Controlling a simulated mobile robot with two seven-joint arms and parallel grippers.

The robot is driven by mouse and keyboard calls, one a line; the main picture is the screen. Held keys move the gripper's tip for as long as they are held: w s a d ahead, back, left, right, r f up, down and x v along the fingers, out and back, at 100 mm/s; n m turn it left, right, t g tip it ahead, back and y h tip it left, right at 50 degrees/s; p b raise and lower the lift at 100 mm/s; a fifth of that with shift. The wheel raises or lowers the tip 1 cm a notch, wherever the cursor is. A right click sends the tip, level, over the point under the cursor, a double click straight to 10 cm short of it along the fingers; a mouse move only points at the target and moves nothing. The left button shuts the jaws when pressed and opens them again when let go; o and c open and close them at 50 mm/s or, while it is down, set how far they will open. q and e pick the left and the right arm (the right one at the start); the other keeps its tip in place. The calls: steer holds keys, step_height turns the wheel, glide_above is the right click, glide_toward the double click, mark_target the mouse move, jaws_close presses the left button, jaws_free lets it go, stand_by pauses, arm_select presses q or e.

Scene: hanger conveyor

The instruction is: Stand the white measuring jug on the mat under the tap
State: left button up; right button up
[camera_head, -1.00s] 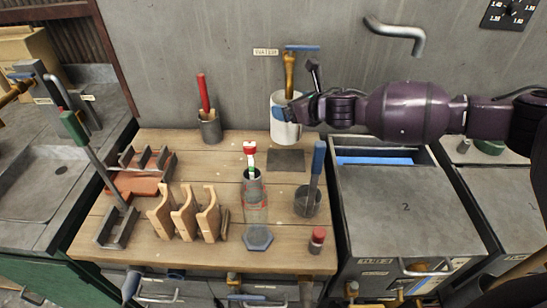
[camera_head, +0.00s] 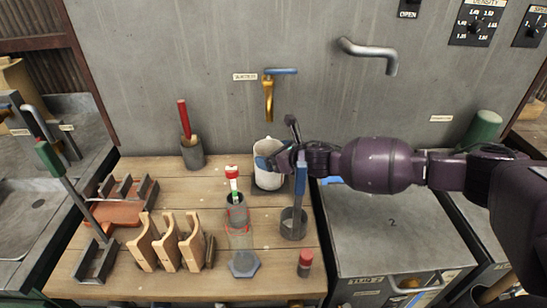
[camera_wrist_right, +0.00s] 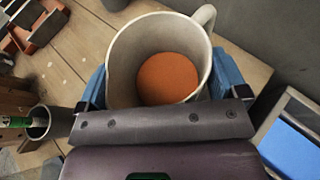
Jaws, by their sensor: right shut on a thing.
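The white measuring jug (camera_head: 268,172) is upright below the brass tap (camera_head: 268,97) with a blue handle on the wall. My right gripper (camera_head: 272,162) is shut on the jug, with its blue fingers on opposite sides of it. In the right wrist view the jug (camera_wrist_right: 125,58) shows its open top, its handle at the upper right and an orange-brown round area inside. The dark mat is hidden or nearly hidden by the jug in the head view. I cannot tell whether the jug touches it. My left gripper is not in view.
A grey cup with a red-handled tool (camera_head: 192,152) stands left of the jug. A glass cylinder (camera_head: 239,236) and a dark pot (camera_head: 293,224) with a blue-handled tool stand in front. Wooden stands (camera_head: 170,243) are at front left. A grey cabinet (camera_head: 390,235) is at right.

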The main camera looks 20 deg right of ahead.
steer(key=shift+f, duration=0.2)
steer(key=shift+f, duration=0.1)
steer(key=o, duration=1.5)
steer(key=shift+f, duration=0.1)
steer(key=shift+c, duration=0.2)
steer(key=v, duration=1.2)
steer(key=shift+p, duration=0.4)
